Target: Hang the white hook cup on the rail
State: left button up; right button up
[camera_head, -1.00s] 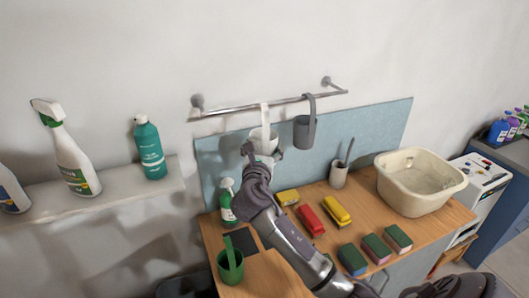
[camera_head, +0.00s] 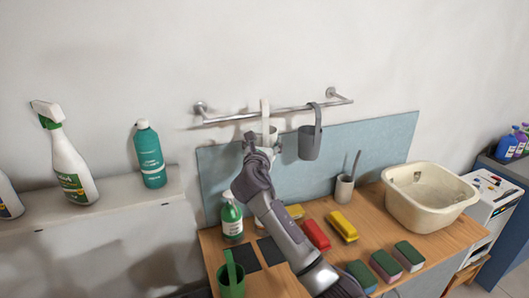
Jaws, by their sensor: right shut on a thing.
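The white hook cup (camera_head: 271,134) is in front of the wall rail (camera_head: 235,117), left of the grey hook cup. Its tall white hook (camera_head: 265,113) stands upright, with its top a little above the bar. I cannot tell whether the hook is over the bar or in front of it. My right gripper (camera_head: 253,143) is shut on the white cup at its left side and hides part of it. My left gripper is not in view.
A grey hook cup (camera_head: 309,144) hangs on the rail at the right. Bottles stand on the left shelf (camera_head: 110,205).

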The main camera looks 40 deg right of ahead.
jog(key=shift+w+d+f, duration=0.1)
jog(key=shift+w+d, duration=0.1)
jog(key=shift+w, duration=0.2)
jog(key=shift+w+f+b, duration=0.1)
jog(key=shift+f+b, duration=0.15)
jog(key=shift+b, duration=0.1)
jog(key=shift+f+b, duration=0.4)
jog(key=shift+f, duration=0.6)
jog(key=o, duration=1.1)
jog(key=shift+o, duration=0.2)
